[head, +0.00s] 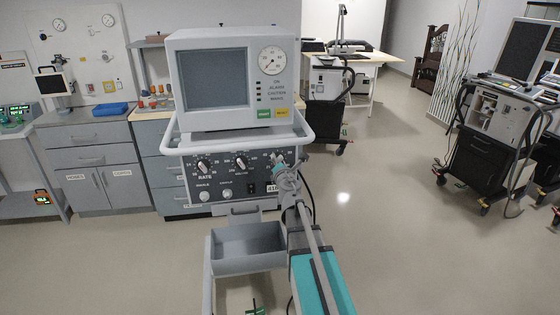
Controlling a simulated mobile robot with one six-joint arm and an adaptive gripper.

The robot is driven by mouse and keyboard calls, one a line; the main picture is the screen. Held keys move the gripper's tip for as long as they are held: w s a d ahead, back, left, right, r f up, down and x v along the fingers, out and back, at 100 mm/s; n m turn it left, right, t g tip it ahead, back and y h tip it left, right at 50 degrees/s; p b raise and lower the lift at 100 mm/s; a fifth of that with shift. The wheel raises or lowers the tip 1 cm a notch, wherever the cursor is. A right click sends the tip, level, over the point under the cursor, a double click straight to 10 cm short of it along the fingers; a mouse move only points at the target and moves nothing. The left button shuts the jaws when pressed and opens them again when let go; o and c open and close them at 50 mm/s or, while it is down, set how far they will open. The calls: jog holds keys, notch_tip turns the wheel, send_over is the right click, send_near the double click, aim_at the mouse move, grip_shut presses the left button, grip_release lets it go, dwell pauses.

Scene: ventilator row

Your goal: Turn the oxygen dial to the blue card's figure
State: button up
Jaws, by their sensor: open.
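The ventilator (218,127) stands in the middle, with a grey screen above a dark dial panel (225,182). The panel carries a dial marked RATE (203,167) at left and another dial (240,162) in the middle. My gripper (279,162) is open at the panel's right end, in front of a third dial position. It mostly covers that dial, so its pointer and label cannot be read, nor whether the fingers touch it. I cannot make out a blue card with a figure. A flat blue object (110,109) lies on the left counter.
A grey open tray (248,266) sits low in front of the ventilator. A grey rail (306,130) runs around the machine beside my arm. Cabinets (90,175) stand behind at left, a black equipment cart (490,150) at right.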

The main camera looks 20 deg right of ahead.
jog(key=shift+d, duration=0.15)
grip_shut()
jog(key=shift+s, duration=0.1)
